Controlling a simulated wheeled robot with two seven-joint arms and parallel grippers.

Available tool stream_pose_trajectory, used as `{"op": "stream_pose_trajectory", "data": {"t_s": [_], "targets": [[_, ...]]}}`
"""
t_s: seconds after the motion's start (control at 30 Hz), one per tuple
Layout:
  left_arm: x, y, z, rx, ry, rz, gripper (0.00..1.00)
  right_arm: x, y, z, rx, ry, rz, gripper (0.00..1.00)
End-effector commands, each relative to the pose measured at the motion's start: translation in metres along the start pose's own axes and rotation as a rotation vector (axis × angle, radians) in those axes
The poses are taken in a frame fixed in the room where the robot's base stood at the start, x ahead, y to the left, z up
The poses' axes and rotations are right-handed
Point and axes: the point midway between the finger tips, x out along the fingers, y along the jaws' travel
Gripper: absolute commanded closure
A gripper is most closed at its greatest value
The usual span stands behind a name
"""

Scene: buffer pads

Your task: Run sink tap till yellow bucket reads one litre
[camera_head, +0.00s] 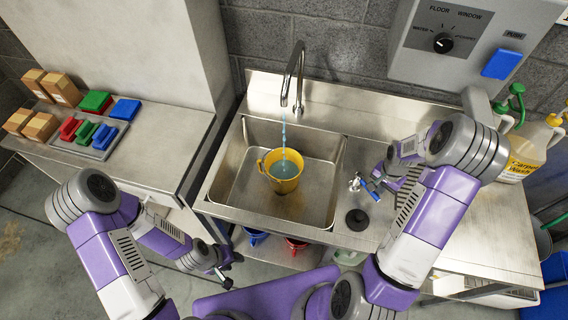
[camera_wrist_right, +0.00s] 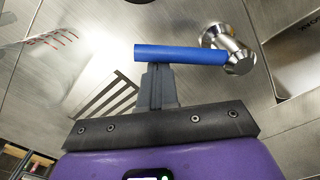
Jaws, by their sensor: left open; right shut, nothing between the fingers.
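The yellow bucket (camera_head: 284,186) stands upright in the steel sink (camera_head: 325,205). A blue water stream (camera_head: 284,134) falls into it from the tap spout (camera_head: 299,75), and water shows inside. I cannot read its level against any scale. The tap's lever (camera_head: 372,190) with a blue grip (camera_wrist_right: 180,54) is on the counter right of the basin. My right gripper (camera_head: 381,176) is shut and empty, its fingertips (camera_wrist_right: 155,75) right at the blue grip; I cannot tell whether they touch. My left gripper (camera_head: 226,274) is open and empty, low in front of the left bench.
A dispenser panel (camera_head: 470,45) with a dial and blue push button (camera_head: 501,64) hangs at right. A jug of carpet wash (camera_head: 526,150) stands at the right end of the counter. The left bench (camera_head: 165,140) bears brown boxes and coloured pads. A black plug (camera_head: 357,219) lies nearby.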

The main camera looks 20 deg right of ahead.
Motion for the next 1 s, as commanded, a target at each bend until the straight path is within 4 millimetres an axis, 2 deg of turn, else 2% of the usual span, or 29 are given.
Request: {"op": "stream_pose_trajectory", "data": {"t_s": [0.17, 0.4, 0.67, 0.83, 1.0], "targets": [[0.0, 0.0, 0.0, 0.0, 0.0, 0.0, 0.57, 0.0, 0.0, 0.001, 0.0, 0.0, 0.0, 1.0], [0.003, -0.001, 0.0, 0.0, 0.0, 0.0, 0.57, 0.0, -0.002, 0.021, -0.002, 0.0, 0.0, 1.0], [0.003, -0.001, 0.0, 0.0, 0.0, 0.0, 0.57, 0.0, -0.003, 0.023, -0.002, 0.0, 0.0, 1.0], [0.006, -0.002, 0.0, 0.0, 0.0, 0.0, 0.57, 0.001, -0.009, 0.04, -0.003, -0.001, 0.0, 1.0], [0.005, -0.002, 0.0, 0.0, 0.0, 0.0, 0.57, 0.0, -0.008, 0.041, 0.002, 0.0, 0.0, 1.0]]}}
